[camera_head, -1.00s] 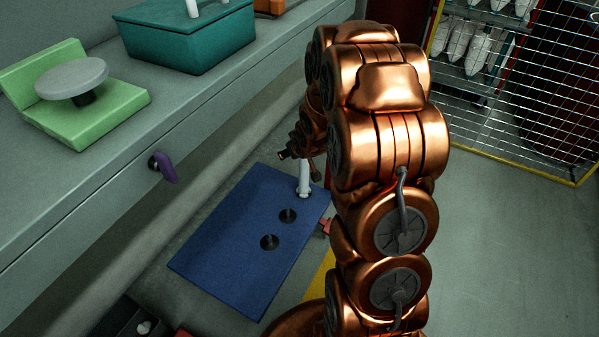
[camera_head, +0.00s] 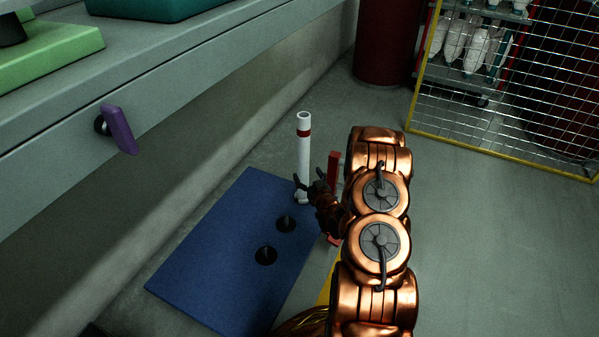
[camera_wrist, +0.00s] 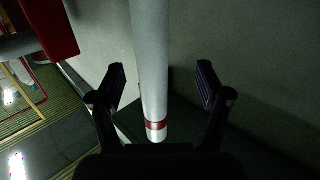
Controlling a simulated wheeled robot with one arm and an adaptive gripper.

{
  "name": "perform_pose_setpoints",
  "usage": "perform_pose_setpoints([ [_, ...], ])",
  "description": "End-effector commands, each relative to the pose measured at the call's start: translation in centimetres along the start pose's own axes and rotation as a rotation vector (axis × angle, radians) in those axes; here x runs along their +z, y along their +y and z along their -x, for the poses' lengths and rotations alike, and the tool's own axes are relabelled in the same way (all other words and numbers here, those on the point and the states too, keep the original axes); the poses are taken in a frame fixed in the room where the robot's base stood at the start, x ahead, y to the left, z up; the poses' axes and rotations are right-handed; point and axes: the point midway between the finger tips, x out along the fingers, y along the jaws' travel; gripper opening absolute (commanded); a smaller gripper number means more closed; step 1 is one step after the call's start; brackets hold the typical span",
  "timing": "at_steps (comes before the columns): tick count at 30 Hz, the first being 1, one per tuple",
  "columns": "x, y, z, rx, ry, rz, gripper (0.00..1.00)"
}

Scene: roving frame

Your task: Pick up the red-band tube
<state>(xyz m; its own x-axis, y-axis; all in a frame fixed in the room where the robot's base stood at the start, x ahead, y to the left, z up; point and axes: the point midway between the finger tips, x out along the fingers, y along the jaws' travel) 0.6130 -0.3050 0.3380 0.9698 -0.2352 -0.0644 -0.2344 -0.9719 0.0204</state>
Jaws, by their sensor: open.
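The red-band tube (camera_head: 304,155) is white with a red band near its top end. It stands upright at the far corner of the blue board (camera_head: 205,255). In the wrist view the tube (camera_wrist: 151,70) runs between my two fingers, its red band near the lower end of the picture. My gripper (camera_head: 309,185) is open, low down beside the tube's lower part. In the wrist view my gripper (camera_wrist: 160,82) has a finger on each side with gaps to the tube. My arm hides part of the board's right side.
Two black pegs (camera_head: 266,255) stand on the board. A red upright piece (camera_head: 334,168) is just right of the tube. A grey bench (camera_head: 180,65) with a purple handle (camera_head: 118,130) runs along the left. A wire fence (camera_head: 500,85) stands at the right, with clear floor before it.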

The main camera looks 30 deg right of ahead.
Motion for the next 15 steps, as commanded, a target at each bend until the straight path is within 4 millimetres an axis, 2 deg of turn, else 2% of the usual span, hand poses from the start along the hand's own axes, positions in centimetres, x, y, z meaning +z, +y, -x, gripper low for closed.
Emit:
perform_pose_setpoints([
  [1,1.4,0.2,0.3,0.008,0.014,-0.009,0.76],
  [3,1.7,0.4,0.4,0.014,0.04,-0.015,0.76],
  [8,1.9,0.3,0.3,0.017,0.064,-0.021,0.76],
  [15,1.7,0.0,-1.9,0.011,0.069,-0.019,0.76],
])
